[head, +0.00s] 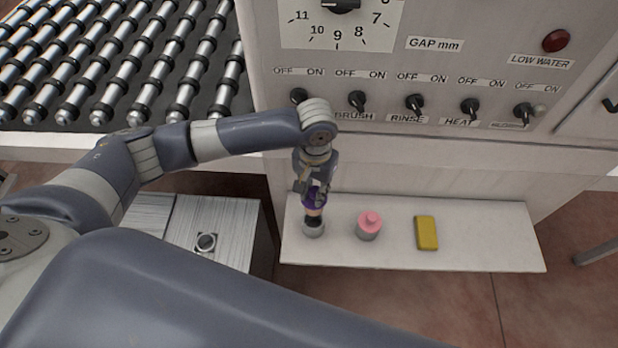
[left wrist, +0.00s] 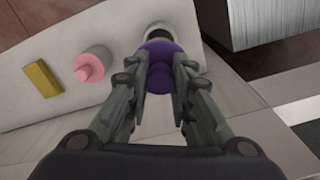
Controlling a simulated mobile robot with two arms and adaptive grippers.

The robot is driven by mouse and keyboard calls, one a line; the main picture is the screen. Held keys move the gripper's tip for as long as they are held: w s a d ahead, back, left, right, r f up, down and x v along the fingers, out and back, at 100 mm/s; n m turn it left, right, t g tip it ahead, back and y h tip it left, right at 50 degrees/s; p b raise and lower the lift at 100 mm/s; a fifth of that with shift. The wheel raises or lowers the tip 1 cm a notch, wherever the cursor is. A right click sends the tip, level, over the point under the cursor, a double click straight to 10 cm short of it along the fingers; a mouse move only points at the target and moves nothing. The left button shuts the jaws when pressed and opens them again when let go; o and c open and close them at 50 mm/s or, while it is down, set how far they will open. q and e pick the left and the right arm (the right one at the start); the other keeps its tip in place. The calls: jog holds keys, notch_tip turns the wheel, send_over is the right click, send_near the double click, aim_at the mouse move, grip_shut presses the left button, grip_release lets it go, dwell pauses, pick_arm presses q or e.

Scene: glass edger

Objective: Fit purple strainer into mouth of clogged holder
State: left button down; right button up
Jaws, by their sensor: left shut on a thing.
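My left gripper (head: 315,193) is shut on the purple strainer (head: 318,201) and points down at the left end of the pale shelf. The strainer also shows between the fingers in the left wrist view (left wrist: 160,67). A short grey holder (head: 314,231) with a dark mouth stands right below it. In the left wrist view the holder's rim (left wrist: 157,26) shows just past the strainer, which covers part of the mouth. I cannot tell whether the strainer touches the holder or is inside it. My right gripper is not in view.
On the pale shelf (head: 480,255), a grey holder with a pink top (head: 369,226) stands to the right, then a yellow block (head: 427,232). The machine panel with black knobs (head: 415,102) rises behind. A metal box (head: 225,230) stands left of the shelf. The shelf's right end is clear.

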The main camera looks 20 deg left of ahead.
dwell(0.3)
pick_arm(q)
jog(key=shift+r+p, duration=0.15)
jog(key=shift+p, duration=0.7)
notch_tip(320, 180, down, 2)
jog(key=shift+f+b, duration=0.15)
jog(key=shift+b, duration=0.35)
jog(key=shift+f+b, duration=0.5)
jog(key=shift+f, duration=1.55)
jog(key=shift+p, duration=0.55)
jog(key=shift+p, duration=0.5)
